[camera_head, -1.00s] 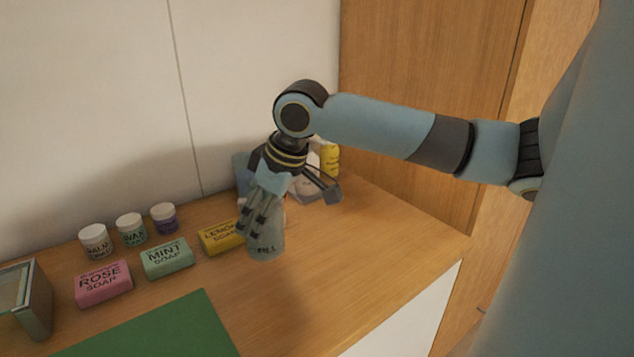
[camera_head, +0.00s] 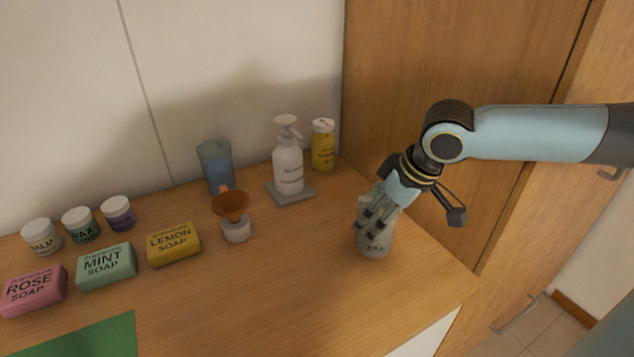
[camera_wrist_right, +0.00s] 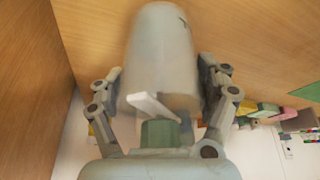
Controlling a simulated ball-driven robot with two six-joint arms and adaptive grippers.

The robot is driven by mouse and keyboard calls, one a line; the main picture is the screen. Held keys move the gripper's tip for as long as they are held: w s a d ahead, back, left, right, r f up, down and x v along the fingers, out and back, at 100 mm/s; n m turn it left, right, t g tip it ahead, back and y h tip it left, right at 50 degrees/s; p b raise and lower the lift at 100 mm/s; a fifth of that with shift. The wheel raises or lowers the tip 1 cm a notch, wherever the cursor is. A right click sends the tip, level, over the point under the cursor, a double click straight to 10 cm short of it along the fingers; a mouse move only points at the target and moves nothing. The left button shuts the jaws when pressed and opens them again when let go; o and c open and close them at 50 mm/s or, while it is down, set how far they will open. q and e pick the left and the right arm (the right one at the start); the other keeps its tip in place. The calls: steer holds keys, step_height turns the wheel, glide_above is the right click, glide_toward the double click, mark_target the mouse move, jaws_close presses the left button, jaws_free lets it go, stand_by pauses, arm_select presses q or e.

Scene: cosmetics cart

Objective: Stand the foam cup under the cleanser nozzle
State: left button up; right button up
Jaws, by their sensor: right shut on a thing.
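The white pump bottle (camera_head: 288,170), seemingly the cleanser, stands on a grey plate (camera_head: 303,196), left of and behind my gripper. My left gripper is out of view.
An orange funnel (camera_head: 231,204) sits over a small white pot (camera_head: 236,231). A yellow bottle (camera_head: 323,148) stands in the back corner. Lemon soap (camera_head: 174,245), other soaps and small jars line the left. The counter's front middle is clear; its edge runs at right.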

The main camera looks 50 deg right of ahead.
steer(key=shift+w+a, duration=0.15)
steer(key=w, duration=1.2)
steer(key=shift+w+a, duration=0.35)
steer(key=shift+w, duration=0.05)
steer(key=shift+w+a, duration=0.1)
steer(key=shift+w, duration=2.2)
steer(key=shift+s+f, duration=0.1)
steer(key=shift+f, duration=0.7)
steer(key=shift+f, duration=0.15)
steer(key=o, duration=1.4)
steer(key=v, duration=1.2)
